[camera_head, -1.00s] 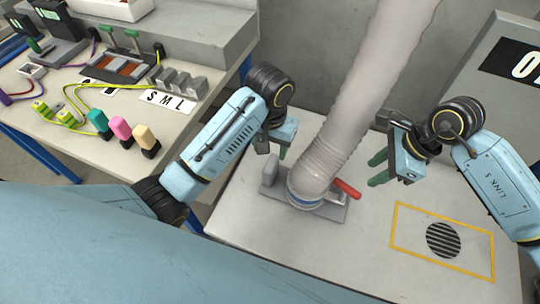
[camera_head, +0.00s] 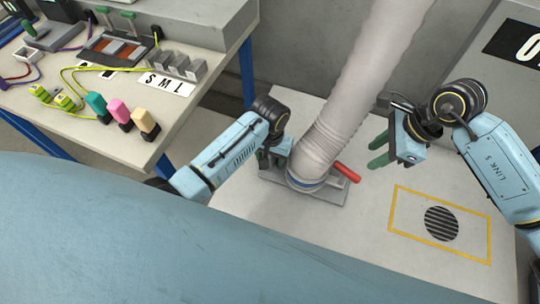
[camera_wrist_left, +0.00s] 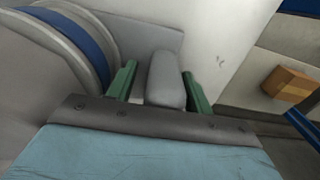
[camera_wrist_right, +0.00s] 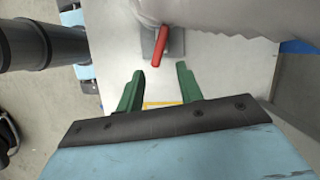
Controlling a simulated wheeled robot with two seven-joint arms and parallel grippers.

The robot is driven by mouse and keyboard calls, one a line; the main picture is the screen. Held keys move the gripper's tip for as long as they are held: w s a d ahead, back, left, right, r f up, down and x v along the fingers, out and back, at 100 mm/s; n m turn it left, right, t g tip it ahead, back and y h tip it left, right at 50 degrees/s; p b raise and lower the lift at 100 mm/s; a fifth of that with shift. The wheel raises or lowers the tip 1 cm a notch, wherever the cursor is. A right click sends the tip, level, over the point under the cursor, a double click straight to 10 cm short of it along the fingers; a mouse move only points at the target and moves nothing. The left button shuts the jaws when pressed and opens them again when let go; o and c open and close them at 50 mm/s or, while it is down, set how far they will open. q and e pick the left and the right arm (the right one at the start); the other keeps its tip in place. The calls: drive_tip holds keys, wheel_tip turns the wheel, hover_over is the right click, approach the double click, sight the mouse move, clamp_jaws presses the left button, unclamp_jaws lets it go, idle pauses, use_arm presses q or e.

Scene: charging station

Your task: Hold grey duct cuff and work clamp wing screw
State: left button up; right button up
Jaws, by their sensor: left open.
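The grey duct (camera_head: 345,105) comes down to a cuff with a blue band (camera_head: 305,184) on a grey base plate (camera_head: 327,192). The blue band also shows in the left wrist view (camera_wrist_left: 88,38). A red handle (camera_head: 347,172) sticks out at the right of the cuff; it shows in the right wrist view (camera_wrist_right: 160,46). My left gripper (camera_head: 268,158) is at the left of the cuff. In the left wrist view its green fingers (camera_wrist_left: 158,85) are open, one each side of a grey upright block (camera_wrist_left: 165,80). My right gripper (camera_head: 378,150) is open and empty, right of the duct.
A yellow-outlined area (camera_head: 395,215) with a round black grille (camera_head: 441,223) is on the table at right. Another bench (camera_head: 135,145) at left holds coloured plugs, cables and S, M, L blocks. A cardboard box (camera_wrist_left: 288,84) shows in the left wrist view.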

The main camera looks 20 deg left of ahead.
sight(348, 169)
use_arm(q)
clamp_jaws()
use_arm(e)
drive_tip(key=o, duration=0.7)
drive_tip(key=shift+o, duration=1.3)
drive_tip(key=shift+a+r, duration=0.1)
drive_tip(key=shift+a, duration=0.05)
drive_tip(key=o, duration=0.3)
drive_tip(key=a+n, duration=0.1)
drive_tip(key=n, duration=0.1)
drive_tip(key=a+r+n+h, duration=0.1)
drive_tip(key=n, duration=0.2)
drive_tip(key=a+r+n+h, duration=0.1)
drive_tip(key=n, duration=0.1)
drive_tip(key=shift+s+a+r+n, duration=0.15)
drive_tip(key=shift+a+n, duration=0.1)
drive_tip(key=shift+n, duration=0.15)
wheel_tip(348, 169, down, 11)
drive_tip(key=n+h, duration=0.1)
drive_tip(key=n, duration=0.1)
drive_tip(key=n+h, duration=0.1)
drive_tip(key=n, duration=0.1)
drive_tip(key=shift+a+f, duration=0.15)
drive_tip(key=shift+f, duration=0.05)
